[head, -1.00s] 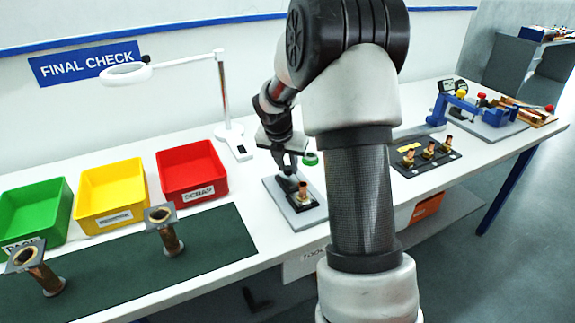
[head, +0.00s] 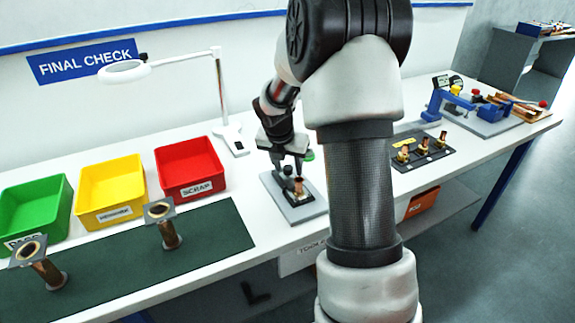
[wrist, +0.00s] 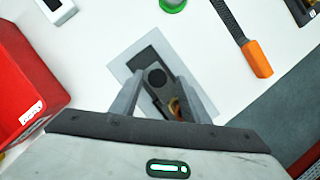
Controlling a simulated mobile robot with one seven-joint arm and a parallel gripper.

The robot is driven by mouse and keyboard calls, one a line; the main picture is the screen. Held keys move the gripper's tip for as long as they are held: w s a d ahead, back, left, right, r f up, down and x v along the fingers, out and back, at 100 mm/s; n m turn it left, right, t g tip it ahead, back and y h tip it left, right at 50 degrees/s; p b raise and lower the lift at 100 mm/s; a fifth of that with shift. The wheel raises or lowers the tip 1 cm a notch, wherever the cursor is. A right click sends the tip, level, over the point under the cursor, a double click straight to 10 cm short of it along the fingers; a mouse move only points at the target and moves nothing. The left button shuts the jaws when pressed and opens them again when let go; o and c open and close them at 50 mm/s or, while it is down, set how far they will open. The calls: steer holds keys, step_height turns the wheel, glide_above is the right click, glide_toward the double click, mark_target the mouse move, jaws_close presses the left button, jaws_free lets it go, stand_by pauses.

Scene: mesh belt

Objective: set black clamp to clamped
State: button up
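The black clamp (wrist: 156,77) sits on a dark mount over a grey base plate (head: 298,215); its round black knob faces up in the wrist view. A copper-coloured part (head: 300,188) stands beside it in the head view and is mostly hidden behind a finger in the wrist view. My gripper (wrist: 157,90) is open above the clamp, one finger on each side of the knob, with no clear contact. In the head view my gripper (head: 289,166) hangs just over the fixture and partly hides the clamp. I cannot tell the clamp's lever position.
A red bin (head: 161,168) stands left of the fixture, with yellow and green bins beyond. A lamp (head: 222,95) stands behind. An orange-handled tool (wrist: 258,58) lies to the right in the wrist view. A black plate (head: 436,157) with copper parts lies right of my arm.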

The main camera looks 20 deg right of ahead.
steer(key=p+v, duration=0.2)
steer(key=v, duration=1.5)
steer(key=shift+r, duration=0.15)
steer(key=shift+a, duration=0.15)
